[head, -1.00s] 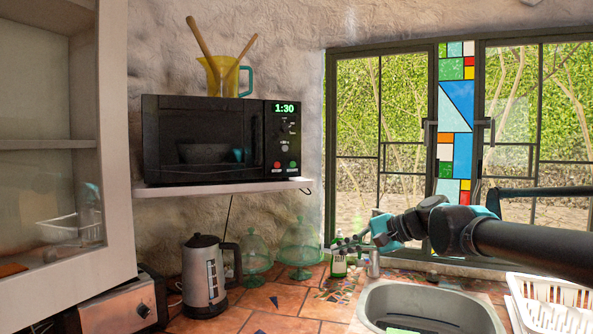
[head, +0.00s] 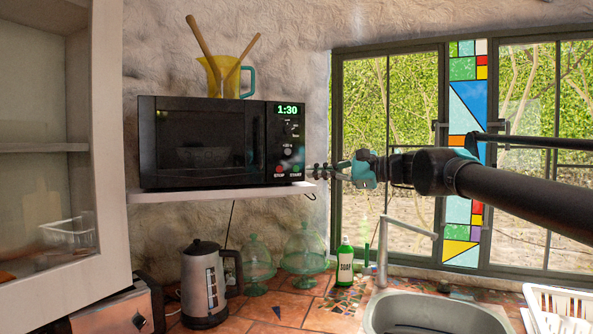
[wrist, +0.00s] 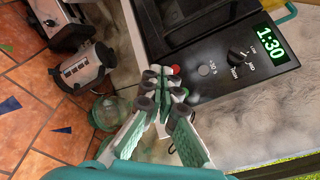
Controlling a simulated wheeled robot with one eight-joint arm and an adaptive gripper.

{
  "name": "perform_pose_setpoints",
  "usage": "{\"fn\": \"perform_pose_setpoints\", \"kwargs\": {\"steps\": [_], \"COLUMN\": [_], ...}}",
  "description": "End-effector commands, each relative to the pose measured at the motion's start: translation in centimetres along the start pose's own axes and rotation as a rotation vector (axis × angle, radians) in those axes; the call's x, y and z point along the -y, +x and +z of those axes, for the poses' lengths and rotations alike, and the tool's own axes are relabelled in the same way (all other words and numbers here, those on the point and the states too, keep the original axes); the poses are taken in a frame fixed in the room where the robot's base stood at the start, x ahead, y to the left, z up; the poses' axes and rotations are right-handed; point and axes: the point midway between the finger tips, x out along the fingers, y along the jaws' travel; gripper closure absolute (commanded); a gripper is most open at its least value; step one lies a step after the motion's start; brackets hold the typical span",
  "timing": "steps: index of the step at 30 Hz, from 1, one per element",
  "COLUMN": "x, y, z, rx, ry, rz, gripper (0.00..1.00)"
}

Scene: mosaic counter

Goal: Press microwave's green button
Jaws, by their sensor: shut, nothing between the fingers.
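The black microwave (head: 200,140) sits on a white wall shelf, its display reading 1:30. Its green button (head: 296,168) is at the lower right of the control panel, beside the red button (head: 279,169). My gripper (head: 318,172) is shut and empty, just right of the panel at about button height, with its tips pointing left toward it. In the wrist view the fingertips (wrist: 160,78) lie over the panel's lower edge and mostly cover the green button. The red button (wrist: 176,69) shows just past them. I cannot tell whether the fingers touch the panel.
The shelf (head: 230,192) runs under the microwave. A yellow jug (head: 228,78) with wooden utensils stands on top. Below are a kettle (head: 204,285), glass domes (head: 303,248), a soap bottle (head: 345,265) and a sink (head: 435,315). A window is at the right.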

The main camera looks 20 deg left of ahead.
Motion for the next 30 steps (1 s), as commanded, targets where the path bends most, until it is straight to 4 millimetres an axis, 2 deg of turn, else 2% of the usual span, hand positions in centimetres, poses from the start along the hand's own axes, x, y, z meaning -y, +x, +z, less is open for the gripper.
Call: {"fn": "perform_pose_setpoints", "kwargs": {"steps": [18,30], "x": [3.6,4.3], "y": [4.9,6.0], "z": [-3.6,-4.4], "rx": [0.0,-0.001], "ry": [-0.001,-0.001], "rz": [0.001,0.0], "gripper": [1.0,1.0]}}
